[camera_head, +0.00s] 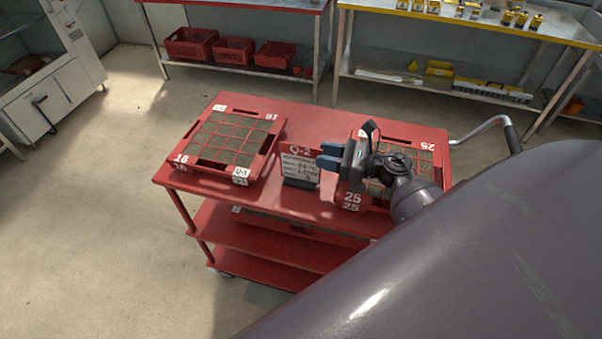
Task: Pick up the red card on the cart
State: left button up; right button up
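The red card (299,150) stands upright in the middle of the red cart's top (322,121). It has a red header marked "Q-2" above a white panel with writing, and its foot is dark. My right gripper (329,155) is just to the right of the card, with its blue fingertips pointing left at the card's right edge. The two fingers are apart, with a gap between them. I cannot tell whether they touch the card. My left gripper is not in view.
A red tray marked 16 (269,159) lies on the cart's left side. Another red tray, marked 25 (352,199), is on the right, partly hidden by my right arm. The cart has a handle (511,136) at right. Shelved tables stand behind; floor is clear at left.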

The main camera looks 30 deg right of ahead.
aim_at(301, 165)
jog(key=x, duration=0.3)
jog(key=shift+w+a+f+p, duration=0.1)
jog(key=shift+w+a+p, duration=0.05)
jog(key=shift+a+p, duration=0.15)
jog(key=shift+d, duration=0.1)
jog(key=shift+c, duration=0.3)
grip_shut()
